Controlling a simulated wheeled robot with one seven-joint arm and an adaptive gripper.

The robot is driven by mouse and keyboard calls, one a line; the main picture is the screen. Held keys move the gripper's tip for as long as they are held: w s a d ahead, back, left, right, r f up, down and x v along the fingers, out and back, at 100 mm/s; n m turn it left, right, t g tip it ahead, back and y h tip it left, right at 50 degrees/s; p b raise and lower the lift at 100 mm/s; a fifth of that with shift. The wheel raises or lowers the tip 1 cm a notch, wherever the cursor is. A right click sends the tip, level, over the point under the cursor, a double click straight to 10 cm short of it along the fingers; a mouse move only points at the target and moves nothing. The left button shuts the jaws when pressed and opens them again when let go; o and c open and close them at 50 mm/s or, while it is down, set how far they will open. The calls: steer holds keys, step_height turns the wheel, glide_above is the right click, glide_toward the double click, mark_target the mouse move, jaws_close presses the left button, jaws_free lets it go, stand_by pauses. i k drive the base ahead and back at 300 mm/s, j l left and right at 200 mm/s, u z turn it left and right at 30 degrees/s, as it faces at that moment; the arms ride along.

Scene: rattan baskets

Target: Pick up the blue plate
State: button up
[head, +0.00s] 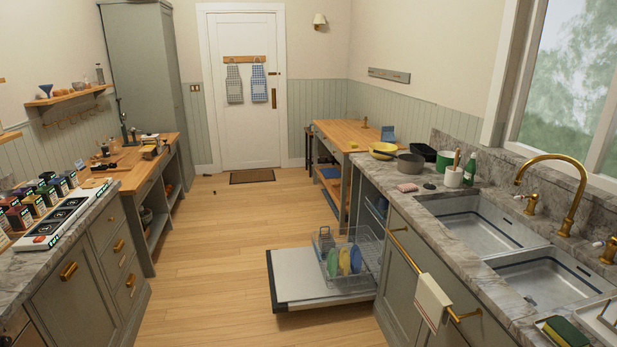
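A blue plate (356,259) stands on edge in the wire rack (370,280) of the open dishwasher. It is the rightmost of three plates there. A yellow plate (344,262) stands just left of it, and a green plate (332,263) stands left of that. The plates are small in the picture, so I cannot tell whether they touch. My gripper is not in view.
The lowered dishwasher door (299,281) juts into the aisle from the right counter. The wooden floor (215,260) left of it is clear. A towel (432,300) hangs on the right cabinet front. A marble counter (98,208) bounds the left side.

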mark_target(356, 261)
steer(key=i, duration=2.15)
steer(key=i+z, duration=0.15)
steer(key=i, duration=0.4)
steer(key=i+j+z, duration=0.15)
steer(key=i, duration=0.35)
steer(key=i+j+z, duration=0.15)
steer(key=i, duration=0.35)
